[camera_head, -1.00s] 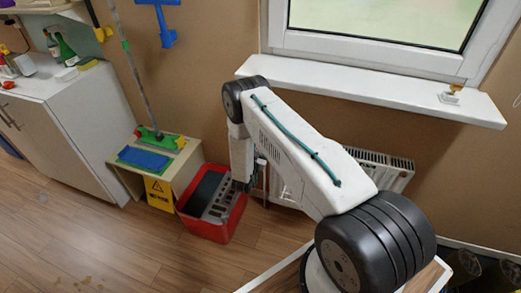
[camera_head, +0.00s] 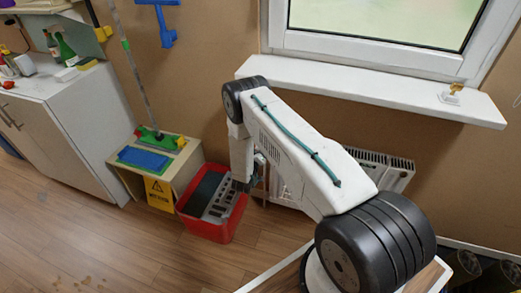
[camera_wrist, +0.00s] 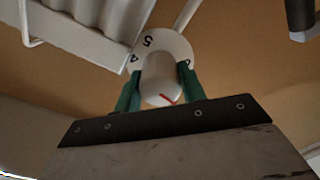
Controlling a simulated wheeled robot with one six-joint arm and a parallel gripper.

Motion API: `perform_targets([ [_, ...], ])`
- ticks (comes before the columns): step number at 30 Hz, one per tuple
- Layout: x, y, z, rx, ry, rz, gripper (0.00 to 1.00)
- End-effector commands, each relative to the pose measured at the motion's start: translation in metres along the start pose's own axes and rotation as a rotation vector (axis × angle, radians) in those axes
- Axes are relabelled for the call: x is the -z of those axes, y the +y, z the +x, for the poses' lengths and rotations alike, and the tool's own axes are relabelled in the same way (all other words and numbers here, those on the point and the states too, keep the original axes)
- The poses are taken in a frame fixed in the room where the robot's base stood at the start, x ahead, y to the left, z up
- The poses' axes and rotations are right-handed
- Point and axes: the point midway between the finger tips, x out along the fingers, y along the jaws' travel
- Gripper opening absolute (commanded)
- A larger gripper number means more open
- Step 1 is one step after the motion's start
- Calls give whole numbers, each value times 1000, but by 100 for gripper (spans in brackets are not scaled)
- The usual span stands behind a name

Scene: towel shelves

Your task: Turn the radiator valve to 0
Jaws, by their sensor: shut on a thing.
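The radiator valve has a white knob (camera_wrist: 161,84) with a red mark on its lower right side, seen in the wrist view. Behind it is a white dial ring (camera_wrist: 172,43) with black figures; 5 and 4 are readable at the top and left, and a figure at the right is partly hidden by a finger. My gripper (camera_wrist: 158,72) has its green fingers on both sides of the knob, shut on it. In the head view my arm hides the valve. The white radiator (camera_head: 398,164) shows behind my arm there, and its ribbed panel (camera_wrist: 75,32) is at the upper left in the wrist view.
A white window sill (camera_head: 360,88) juts out above the radiator. A red crate (camera_head: 213,228) stands on the floor just left of my wrist. A low wooden bench (camera_head: 185,165) with a yellow sign and a white cabinet (camera_head: 80,125) are farther left. The floor in front is open.

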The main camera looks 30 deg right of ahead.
Motion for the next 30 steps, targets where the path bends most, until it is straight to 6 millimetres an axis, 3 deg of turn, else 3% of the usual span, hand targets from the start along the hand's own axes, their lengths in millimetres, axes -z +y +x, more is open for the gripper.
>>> perform_targets([
  [18,-4,0,-1,2,-5,-567,18],
  [30,-4,0,-2,3,-6,-785,18],
])
